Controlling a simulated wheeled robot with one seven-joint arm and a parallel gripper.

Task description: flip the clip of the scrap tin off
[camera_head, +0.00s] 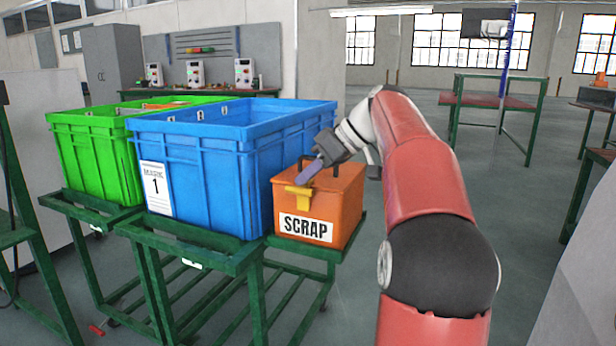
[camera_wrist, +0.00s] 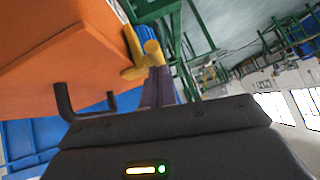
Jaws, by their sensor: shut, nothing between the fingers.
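The orange scrap tin (camera_head: 338,205) stands on a green cart, with a white SCRAP label on its front. Its yellow clip (camera_head: 299,197) is at the upper front edge. In the wrist view the clip (camera_wrist: 148,60) stands out from the side of the orange tin (camera_wrist: 65,60). My gripper (camera_head: 306,175) is above the front of the tin, its fingers pointing down at the clip. In the wrist view the shut fingers (camera_wrist: 158,80) reach the clip's end; they hold nothing. I cannot tell whether they touch it. A dark handle (camera_wrist: 85,100) shows beside the fingers.
A blue crate (camera_head: 215,165) stands close to the left of the tin, with a green crate (camera_head: 95,155) beyond it. The green cart (camera_head: 185,250) bears the blue crate and tin. Open floor (camera_head: 415,95) lies behind my arm.

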